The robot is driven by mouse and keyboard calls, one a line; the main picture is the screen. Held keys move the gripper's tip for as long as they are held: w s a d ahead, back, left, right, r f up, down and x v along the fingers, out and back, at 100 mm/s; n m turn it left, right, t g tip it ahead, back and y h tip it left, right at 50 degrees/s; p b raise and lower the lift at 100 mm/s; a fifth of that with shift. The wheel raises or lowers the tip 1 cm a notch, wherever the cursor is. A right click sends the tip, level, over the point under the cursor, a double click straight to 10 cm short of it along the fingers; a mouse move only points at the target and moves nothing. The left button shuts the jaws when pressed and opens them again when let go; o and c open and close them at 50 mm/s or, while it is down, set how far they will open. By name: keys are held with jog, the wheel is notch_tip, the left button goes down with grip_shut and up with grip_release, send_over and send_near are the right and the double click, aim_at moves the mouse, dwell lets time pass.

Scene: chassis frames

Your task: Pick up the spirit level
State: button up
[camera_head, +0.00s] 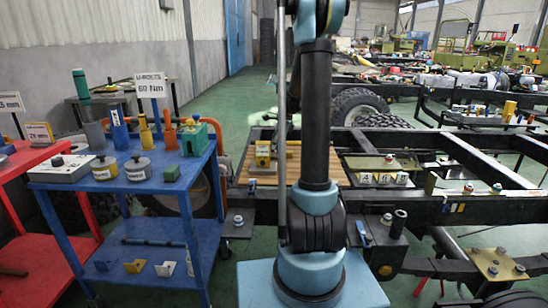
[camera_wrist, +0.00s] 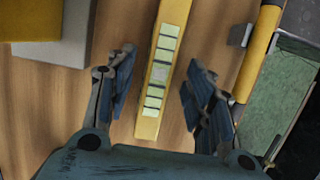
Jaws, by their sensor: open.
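The spirit level (camera_wrist: 161,72) is a narrow yellow bar with a row of pale green windows. In the wrist view it lies nearly lengthwise on a wooden board (camera_wrist: 215,20), its top end out of frame. My gripper (camera_wrist: 160,58) is open, with one dark finger on each side of the bar and a gap to it on both sides. The bar's lower end is close to the gripper's palm. In the head view my arm stands in front of the wooden board (camera_head: 292,170), and I cannot make out the spirit level clearly there.
In the wrist view, a yellow bar (camera_wrist: 262,45) with a grey piece lies to the right, and yellow and grey blocks (camera_wrist: 78,30) to the upper left. In the head view, a blue cart (camera_head: 60,187) with tools stands left and a dark chassis frame (camera_head: 440,207) right.

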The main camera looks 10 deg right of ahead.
jog(key=shift+a+f, duration=0.15)
jog(key=shift+f, duration=0.3)
grip_shut()
jog(key=shift+r, duration=0.1)
